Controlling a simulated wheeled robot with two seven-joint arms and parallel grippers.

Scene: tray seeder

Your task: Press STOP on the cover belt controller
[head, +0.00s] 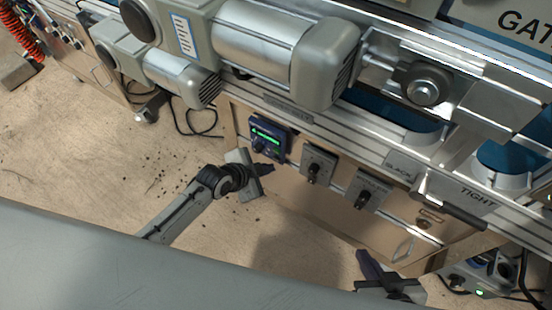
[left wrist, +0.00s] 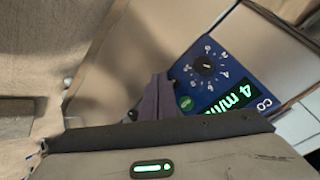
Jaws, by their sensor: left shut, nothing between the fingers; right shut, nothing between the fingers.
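The cover belt controller is a blue box (head: 268,138) with a lit green display on the wooden cabinet front. In the left wrist view its blue face (left wrist: 222,68) shows a black dial (left wrist: 206,65), a green "4 m/min" readout (left wrist: 232,97) and a round green button (left wrist: 186,103). No STOP button can be made out; part of the face is hidden behind my fingers. My left gripper (head: 267,169) is shut and empty, its purple fingertips just below the box. They also show in the left wrist view (left wrist: 160,88), beside the green button; contact cannot be told. My right gripper (head: 362,257) is shut and empty at lower right.
Two grey knob boxes (head: 317,167) (head: 367,190) sit to the right of the controller. A metal rail and motors (head: 270,50) overhang above. A handle (head: 450,203) lies near the "TIGHT" label. Open floor (head: 90,150) lies to the left.

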